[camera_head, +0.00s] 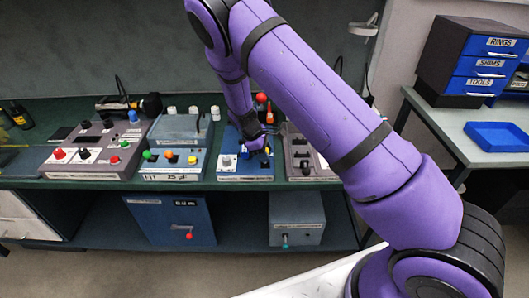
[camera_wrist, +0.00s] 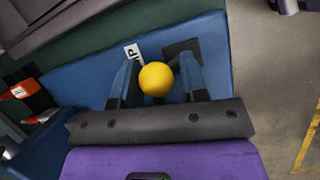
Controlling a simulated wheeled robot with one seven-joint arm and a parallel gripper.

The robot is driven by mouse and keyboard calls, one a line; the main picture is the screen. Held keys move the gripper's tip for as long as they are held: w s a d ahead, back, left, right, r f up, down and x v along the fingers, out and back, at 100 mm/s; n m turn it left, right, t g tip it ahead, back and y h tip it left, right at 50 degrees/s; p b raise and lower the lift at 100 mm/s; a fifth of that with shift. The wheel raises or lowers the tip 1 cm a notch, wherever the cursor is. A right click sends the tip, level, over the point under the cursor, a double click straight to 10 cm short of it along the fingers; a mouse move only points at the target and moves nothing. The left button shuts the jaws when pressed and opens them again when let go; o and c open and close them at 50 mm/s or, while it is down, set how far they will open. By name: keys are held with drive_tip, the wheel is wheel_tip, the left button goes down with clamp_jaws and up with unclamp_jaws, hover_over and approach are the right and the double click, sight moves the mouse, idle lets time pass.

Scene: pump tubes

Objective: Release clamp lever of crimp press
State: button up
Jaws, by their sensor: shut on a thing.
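In the wrist view, a yellow ball knob (camera_wrist: 156,79), apparently the end of the clamp lever, sits between the two fingers of my gripper (camera_wrist: 157,88). The fingers are shut on it. The knob cannot be made out there.
A grey panel with knobs (camera_head: 80,166) and a box with coloured buttons (camera_head: 160,168) stand to the left. A red-topped item (camera_head: 261,98) stands behind. A side table at right holds drawers (camera_head: 490,67) and a blue tray (camera_head: 497,137).

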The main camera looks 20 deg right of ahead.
drive_tip(key=t, duration=0.1)
drive_tip(key=t+h, duration=0.1)
drive_tip(key=shift+s+a+r+t, duration=0.2)
drive_tip(key=shift+s+r+t, duration=0.1)
drive_tip(key=shift+s, duration=0.1)
drive_tip(key=t, duration=0.1)
drive_tip(key=s+m+t+h, duration=0.1)
drive_tip(key=shift+s+a+t, duration=0.15)
drive_tip(key=shift+a+t, duration=0.05)
drive_tip(key=shift+t, duration=0.1)
drive_tip(key=shift+s+a+f+m+t+h, duration=0.15)
drive_tip(key=shift+s+t+h, duration=0.15)
drive_tip(key=shift+t, duration=0.3)
drive_tip(key=shift+s+r+m+t+h, duration=0.15)
drive_tip(key=shift+s+t+h, duration=0.15)
drive_tip(key=shift+t, duration=0.3)
drive_tip(key=shift+s+a+f+m+t+h, duration=0.15)
drive_tip(key=shift+s+m+t+h, duration=0.1)
drive_tip(key=shift+t, duration=0.3)
drive_tip(key=shift+s+d+f+m+t+h, duration=0.1)
drive_tip(key=shift+s+f+m+t+h, duration=0.1)
drive_tip(key=shift+t, duration=0.35)
drive_tip(key=shift+s, duration=0.1)
drive_tip(key=o, duration=0.8)
drive_tip(key=shift+a+f, duration=0.1)
